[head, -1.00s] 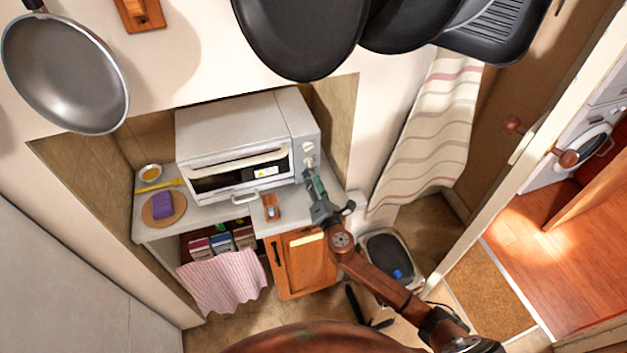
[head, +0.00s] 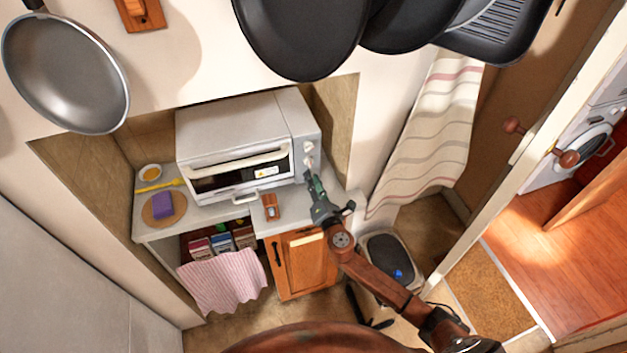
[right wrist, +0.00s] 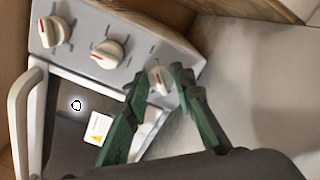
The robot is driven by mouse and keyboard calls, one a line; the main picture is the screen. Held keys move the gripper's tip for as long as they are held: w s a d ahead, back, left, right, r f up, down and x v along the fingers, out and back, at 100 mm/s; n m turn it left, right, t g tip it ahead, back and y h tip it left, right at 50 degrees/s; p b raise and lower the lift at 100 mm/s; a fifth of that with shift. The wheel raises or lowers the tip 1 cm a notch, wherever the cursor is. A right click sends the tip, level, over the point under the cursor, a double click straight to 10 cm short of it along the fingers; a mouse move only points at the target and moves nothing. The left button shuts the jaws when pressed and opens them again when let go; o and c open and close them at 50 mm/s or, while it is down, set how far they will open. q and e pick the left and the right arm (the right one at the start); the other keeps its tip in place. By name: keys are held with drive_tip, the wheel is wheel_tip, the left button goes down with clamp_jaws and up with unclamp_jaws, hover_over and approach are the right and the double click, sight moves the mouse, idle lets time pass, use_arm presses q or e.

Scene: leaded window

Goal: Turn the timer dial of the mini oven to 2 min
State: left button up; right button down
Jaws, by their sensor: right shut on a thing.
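The mini oven (head: 235,145) is a white box on the counter, its door shut. Its control panel is on the right side of its front and carries a column of white knobs with red marks. In the right wrist view two knobs (right wrist: 55,30) and (right wrist: 108,53) are free. My right gripper (right wrist: 160,78) is shut on the third knob, the timer dial (right wrist: 161,82), the one nearest my gripper's base. The green fingers partly cover the dial and its markings. In the head view the right gripper (head: 310,178) reaches the panel's lower end. My left gripper is not in view.
A small wooden-framed object (head: 271,206) lies on the counter before the oven. A purple sponge (head: 162,205) on a round board, a small bowl (head: 150,172) and a yellow utensil stand left. Pans (head: 300,35) hang above. A bin (head: 390,258) stands below right.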

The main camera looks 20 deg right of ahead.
idle(0.7)
drive_tip(key=c, duration=1.7)
unclamp_jaws()
drive_tip(key=shift+s, duration=0.1)
drive_tip(key=s, duration=1.1)
drive_tip(key=shift+s+d, duration=0.2)
drive_tip(key=shift+s, duration=0.2)
drive_tip(key=shift+o, duration=0.2)
